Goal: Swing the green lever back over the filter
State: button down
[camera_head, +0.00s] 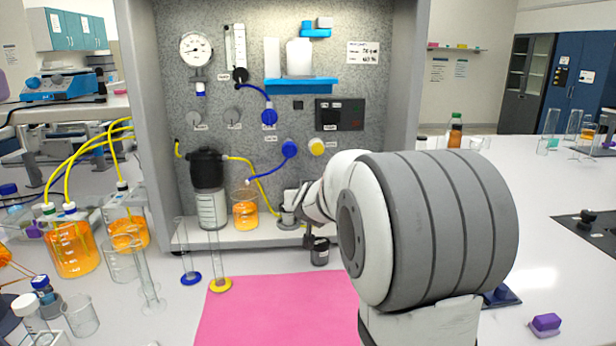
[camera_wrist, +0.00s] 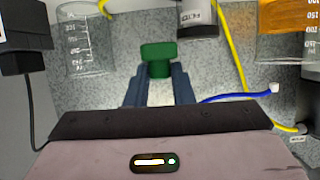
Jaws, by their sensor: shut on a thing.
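The green lever (camera_wrist: 157,52) shows in the wrist view, its wide grip lying between the tips of my gripper (camera_wrist: 157,72). The blue-grey fingers are closed on it from both sides. The filter (camera_wrist: 197,16), a pale cylinder with a dark rim and a printed label, is at the top edge of the wrist view, right of the lever and apart from it. In the head view a small pale metal housing (camera_head: 288,213) on the rig's shelf appears to be the filter. My arm hides the lever there, and my gripper's tips cannot be made out.
A beaker of orange liquid (camera_head: 246,210) and a black-topped vessel (camera_head: 207,188) stand left of my arm on the shelf. A dark jar (camera_head: 320,252) stands at the front edge. Blue and yellow tubes hang nearby. The pink mat (camera_head: 275,312) is clear.

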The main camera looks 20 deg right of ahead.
jog(key=shift+w+a+r+m+g+h+p, duration=0.25)
jog(key=shift+m+h+p, duration=0.25)
jog(key=shift+p, duration=2.05)
jog(key=shift+w+a+r+m+g+h+p, duration=0.15)
jog(key=shift+a+m+h+p, duration=0.3)
jog(key=shift+p, duration=2.05)
jog(key=w+m+g+h+p, duration=0.1)
jog(key=m+h+p, duration=0.1)
jog(key=p, duration=0.2)
jog(key=a+m+g+h+p, duration=0.1)
jog(key=m+g+h+p, duration=0.1)
jog(key=p, duration=0.3)
jog(key=w+a+m+g+h+p, duration=0.1)
jog(key=m+g+h+p, duration=0.1)
jog(key=p, duration=0.2)
jog(key=shift+w+a+m+p, duration=0.1)
jog(key=shift+w+m+p, duration=0.15)
jog(key=shift+w+p, duration=0.15)
jog(key=shift+w+a+f+m+g+h+p, duration=0.1)
jog(key=shift+w+m+g+h+p, duration=0.35)
jog(key=shift+m+g, duration=0.3)
jog(key=shift+w+a+f+m+g+h+p, duration=0.1)
jog(key=shift+w+m+g+p, duration=0.1)
jog(key=shift+m+g+p, duration=0.45)
jog(key=shift+g, duration=0.3)
jog(key=shift+f, duration=0.1)
